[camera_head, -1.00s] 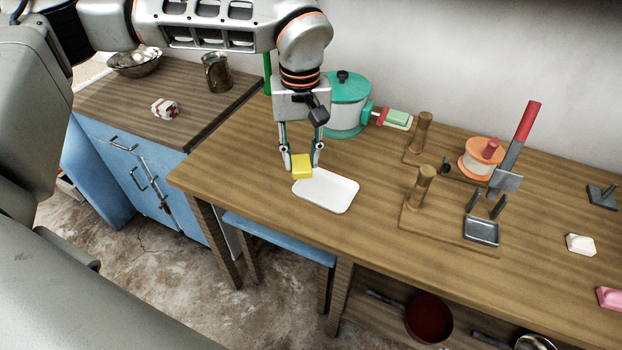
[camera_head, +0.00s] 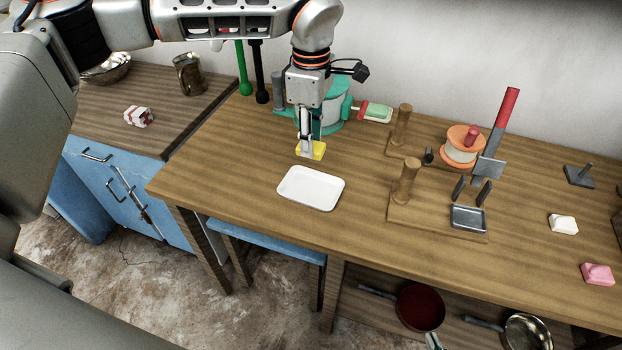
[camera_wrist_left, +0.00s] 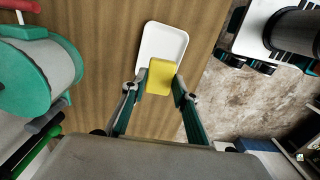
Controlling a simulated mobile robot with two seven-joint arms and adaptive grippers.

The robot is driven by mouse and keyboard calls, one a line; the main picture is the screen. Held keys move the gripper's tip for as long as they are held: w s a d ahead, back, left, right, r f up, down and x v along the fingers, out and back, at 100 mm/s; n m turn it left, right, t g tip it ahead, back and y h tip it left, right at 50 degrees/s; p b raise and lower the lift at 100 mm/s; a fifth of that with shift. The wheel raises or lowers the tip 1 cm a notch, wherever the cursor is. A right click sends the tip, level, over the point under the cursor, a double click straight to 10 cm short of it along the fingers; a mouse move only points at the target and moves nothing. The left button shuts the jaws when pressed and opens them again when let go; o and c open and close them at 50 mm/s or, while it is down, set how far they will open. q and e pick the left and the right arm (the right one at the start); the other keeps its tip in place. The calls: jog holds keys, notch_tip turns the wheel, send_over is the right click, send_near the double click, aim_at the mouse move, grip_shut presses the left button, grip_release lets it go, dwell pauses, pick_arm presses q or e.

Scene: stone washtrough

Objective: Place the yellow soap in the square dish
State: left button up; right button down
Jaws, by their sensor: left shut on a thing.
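The yellow soap (camera_head: 318,150) is held by my left gripper (camera_head: 306,148), above the wooden table behind the white tray. In the left wrist view, the soap (camera_wrist_left: 160,77) sits between the two fingertips (camera_wrist_left: 157,92), and the white tray (camera_wrist_left: 163,42) shows beyond it. A small grey square dish (camera_head: 468,219) stands on the right part of the table, at the front of a wooden stand; it looks empty. The white tray (camera_head: 310,188) is rectangular and empty. My right gripper is not in view.
Wooden posts (camera_head: 405,182) and an orange-rimmed spool (camera_head: 461,147) stand around the grey dish. White soap (camera_head: 563,224) and pink soap (camera_head: 597,274) lie at the right. The table between tray and stand is clear.

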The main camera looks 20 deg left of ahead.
pick_arm(q)
notch_tip(320, 180, down, 13)
jog(key=shift+r, duration=0.15)
dwell(0.4)
jog(key=o, duration=1)
jog(key=shift+c, duration=0.2)
notch_tip(320, 180, up, 12)
jog(key=shift+r, duration=0.1)
